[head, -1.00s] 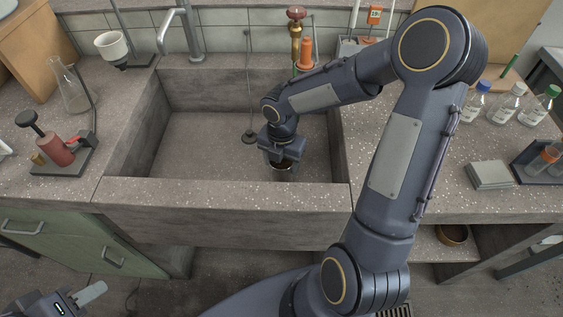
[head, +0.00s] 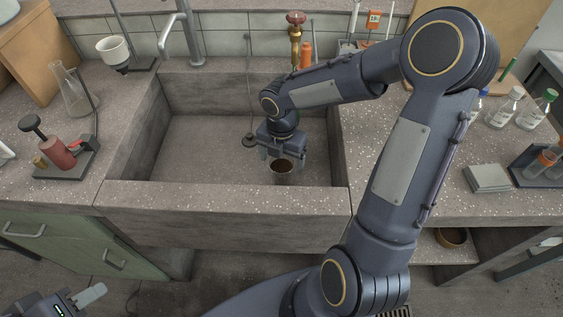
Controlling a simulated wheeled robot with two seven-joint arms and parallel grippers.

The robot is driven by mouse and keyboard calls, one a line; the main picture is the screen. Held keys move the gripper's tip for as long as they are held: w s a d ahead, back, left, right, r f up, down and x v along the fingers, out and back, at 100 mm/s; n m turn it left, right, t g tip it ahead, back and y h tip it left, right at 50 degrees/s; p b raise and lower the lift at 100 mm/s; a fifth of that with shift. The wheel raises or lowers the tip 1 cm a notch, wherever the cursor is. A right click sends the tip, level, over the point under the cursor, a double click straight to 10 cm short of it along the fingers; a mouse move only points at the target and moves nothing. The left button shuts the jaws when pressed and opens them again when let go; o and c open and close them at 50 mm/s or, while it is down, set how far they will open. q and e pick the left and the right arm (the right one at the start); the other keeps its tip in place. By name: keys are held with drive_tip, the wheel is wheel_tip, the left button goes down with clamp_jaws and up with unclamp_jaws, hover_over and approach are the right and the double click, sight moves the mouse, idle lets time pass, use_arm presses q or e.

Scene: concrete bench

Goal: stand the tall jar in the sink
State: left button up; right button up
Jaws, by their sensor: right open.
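The tall jar (head: 282,175) is in the sink (head: 185,150), right of its middle, and I see its round rim and dark opening from above. It looks upright; its lower part is hidden behind the sink's front wall. My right gripper (head: 283,158) is just above and around the jar's mouth, pointing down, with its fingers apart. I cannot tell whether a finger touches the rim. My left gripper (head: 88,297) is at the bottom left, far from the sink; one pale finger shows and the rest is cut off.
A burner-like red device (head: 57,153) and a glass flask (head: 72,92) stand left of the sink. A tap (head: 188,35) and a hanging chain plug (head: 249,140) are at the back. An orange bottle (head: 306,55) stands behind. Capped bottles (head: 533,110) are on the right counter.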

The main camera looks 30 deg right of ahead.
wheel_tip(320, 180, up, 9)
drive_tip(key=p, duration=0.2)
drive_tip(key=s+a+r+m+t+y, duration=0.1)
drive_tip(key=s+r+m+t, duration=0.1)
drive_tip(key=s+m, duration=0.3)
drive_tip(key=s+a+r+m+t+y, duration=0.1)
drive_tip(key=s+m, duration=0.5)
drive_tip(key=m, duration=0.6)
drive_tip(key=s+a+r+m+t+y, duration=0.1)
drive_tip(key=s+a+r+m+t, duration=0.1)
drive_tip(key=s+m, duration=0.3)
drive_tip(key=shift+s+r+m+t+y, duration=0.15)
drive_tip(key=shift+s+r+m, duration=0.05)
drive_tip(key=shift+m, duration=0.75)
drive_tip(key=shift+s+r+m+t+y, duration=0.15)
drive_tip(key=shift+s+r+m, duration=0.05)
drive_tip(key=shift+m, duration=0.75)
drive_tip(key=shift+s+a+m, duration=0.15)
drive_tip(key=shift+m, duration=0.45)
